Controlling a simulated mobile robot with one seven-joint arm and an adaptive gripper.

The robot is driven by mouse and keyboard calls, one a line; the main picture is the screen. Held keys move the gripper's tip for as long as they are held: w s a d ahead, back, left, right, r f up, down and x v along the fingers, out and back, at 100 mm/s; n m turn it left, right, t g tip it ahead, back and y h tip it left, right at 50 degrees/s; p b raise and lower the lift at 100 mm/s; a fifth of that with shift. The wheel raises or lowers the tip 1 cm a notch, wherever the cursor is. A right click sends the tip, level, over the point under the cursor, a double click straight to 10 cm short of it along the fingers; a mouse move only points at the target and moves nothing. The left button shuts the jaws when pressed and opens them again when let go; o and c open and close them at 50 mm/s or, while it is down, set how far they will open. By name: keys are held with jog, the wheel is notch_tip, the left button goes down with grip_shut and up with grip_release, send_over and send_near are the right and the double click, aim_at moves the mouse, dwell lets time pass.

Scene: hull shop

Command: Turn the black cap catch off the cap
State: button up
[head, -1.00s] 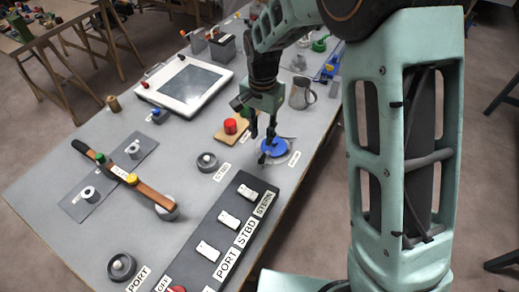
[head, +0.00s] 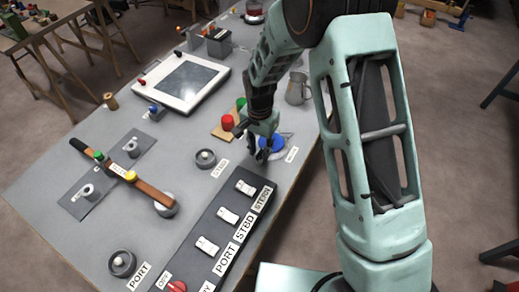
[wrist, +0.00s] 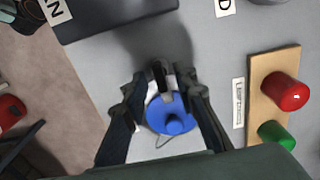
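The blue cap (head: 272,142) sits on the table near its right edge, partly behind my gripper in the head view. In the wrist view the cap (wrist: 172,117) is a round blue disc with a raised knob, on a pale base. The black cap catch (wrist: 160,76) is a small dark upright piece at the cap's edge. My gripper (wrist: 162,82) is open, pointing down, with one finger on each side of the catch. I cannot tell whether either finger touches it. In the head view my gripper (head: 260,154) is low at the cap's near-left side.
A wooden board with a red knob (wrist: 286,91) and a green knob (wrist: 277,134) stands beside the cap. A dark switch panel (head: 234,226) lies nearer. A metal jug (head: 297,88) stands behind. A round grey fitting (head: 205,159) is to the left.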

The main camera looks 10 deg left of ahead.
grip_shut()
jog(key=n+b, duration=0.2)
jog(key=shift+f+n, duration=0.1)
jog(key=shift+n, duration=0.3)
jog(key=n+b, duration=0.1)
jog(key=n, duration=0.3)
jog(key=shift+b, duration=0.35)
jog(key=n+b, duration=0.1)
jog(key=n, duration=0.4)
jog(key=shift+n, duration=0.4)
jog(key=n, duration=0.5)
jog(key=shift+n, duration=0.3)
